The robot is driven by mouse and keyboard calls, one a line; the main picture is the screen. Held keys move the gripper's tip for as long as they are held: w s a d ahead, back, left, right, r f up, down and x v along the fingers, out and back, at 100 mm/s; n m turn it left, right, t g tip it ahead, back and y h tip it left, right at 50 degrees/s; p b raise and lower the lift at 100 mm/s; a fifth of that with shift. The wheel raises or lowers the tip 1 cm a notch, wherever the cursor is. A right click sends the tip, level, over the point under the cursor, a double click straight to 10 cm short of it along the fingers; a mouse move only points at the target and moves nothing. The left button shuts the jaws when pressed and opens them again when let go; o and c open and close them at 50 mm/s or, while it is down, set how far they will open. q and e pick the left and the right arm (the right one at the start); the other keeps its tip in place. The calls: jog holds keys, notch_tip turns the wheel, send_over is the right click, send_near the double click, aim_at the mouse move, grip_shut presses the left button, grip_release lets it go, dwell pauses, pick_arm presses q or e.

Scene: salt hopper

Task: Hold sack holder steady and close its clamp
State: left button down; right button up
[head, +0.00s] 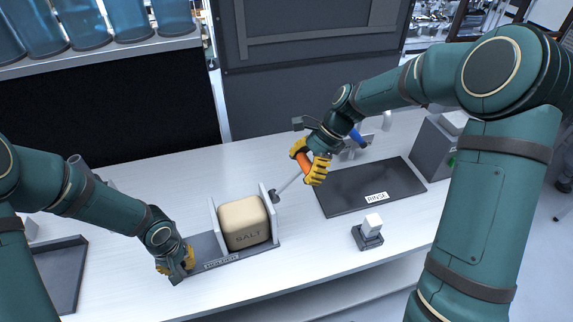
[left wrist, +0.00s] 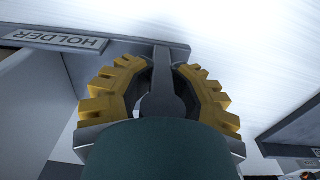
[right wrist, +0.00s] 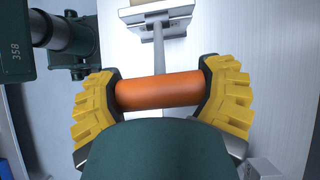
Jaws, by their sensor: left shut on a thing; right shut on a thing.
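The sack holder (head: 262,250) is a grey base with two pale upright walls and a label strip at its front. A beige sack (head: 243,222) marked SALT stands between the walls. My left gripper (head: 184,262) is shut on a grey grip bar (left wrist: 160,95) at the holder's left end; the HOLDER label shows in the left wrist view. My right gripper (head: 311,168) is shut on the orange handle (right wrist: 158,91) of the clamp lever. The lever's grey rod (head: 290,183) slants up and right from the holder's right wall. My gripper covers part of the handle.
A dark mat (head: 350,193) labelled RINSE lies right of the holder. A grey box (head: 433,150) is at the right, a dark tray (head: 62,270) at the left. A blue-handled fixture (head: 357,137) stands behind.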

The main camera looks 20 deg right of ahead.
pick_arm(q)
jog(key=shift+s+f, duration=0.1)
jog(key=shift+f, duration=0.05)
jog(key=shift+d, duration=0.1)
pick_arm(e)
jog(key=d+f+y, duration=0.3)
jog(key=f+y, duration=0.5)
jog(key=f, duration=0.1)
jog(key=shift+g, duration=0.4)
jog(key=shift+w, duration=0.1)
jog(key=o, duration=1.2)
jog(key=shift+a+r, duration=0.1)
jog(key=shift+d, duration=0.2)
